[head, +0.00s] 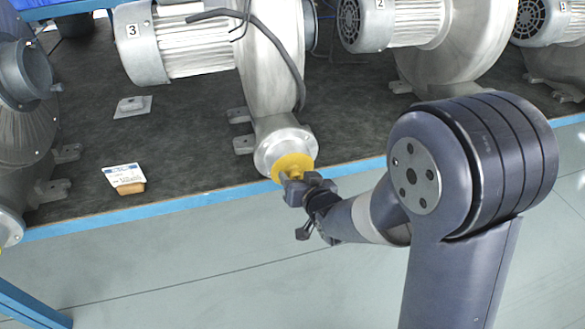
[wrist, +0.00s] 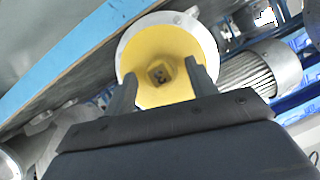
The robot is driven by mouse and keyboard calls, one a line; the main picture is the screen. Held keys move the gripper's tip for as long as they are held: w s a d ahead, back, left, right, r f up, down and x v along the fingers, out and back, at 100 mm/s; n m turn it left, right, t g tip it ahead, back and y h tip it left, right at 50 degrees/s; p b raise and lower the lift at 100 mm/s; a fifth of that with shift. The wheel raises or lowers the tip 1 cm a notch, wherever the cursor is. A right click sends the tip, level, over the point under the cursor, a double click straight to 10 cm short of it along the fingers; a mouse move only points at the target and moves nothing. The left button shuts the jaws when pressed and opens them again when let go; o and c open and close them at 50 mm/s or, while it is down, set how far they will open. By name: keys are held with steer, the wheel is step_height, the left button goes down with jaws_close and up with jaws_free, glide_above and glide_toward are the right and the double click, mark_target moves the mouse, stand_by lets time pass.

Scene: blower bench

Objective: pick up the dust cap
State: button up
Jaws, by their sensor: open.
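The yellow dust cap (head: 288,162) sits on the outlet flange of the blower marked 3, facing the bench's front edge. In the wrist view the dust cap (wrist: 165,50) is a yellow disc with a square knob (wrist: 160,73) at its centre, ringed by the grey flange (wrist: 207,42). My gripper (head: 293,180) is right at the cap in the head view. In the wrist view my gripper (wrist: 160,80) is open, with one finger on each side of the knob. I cannot tell whether the fingers touch it.
The blower marked 3 (head: 262,70) stands on the dark bench top (head: 190,150) with a blue front edge (head: 120,214). A small carton with a white label (head: 126,180) and a metal plate (head: 133,106) lie to the left. Other blowers stand right (head: 465,45) and far left (head: 22,120).

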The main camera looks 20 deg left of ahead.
steer(key=shift+w+a, duration=0.1)
jaws_close()
stand_by(0.6)
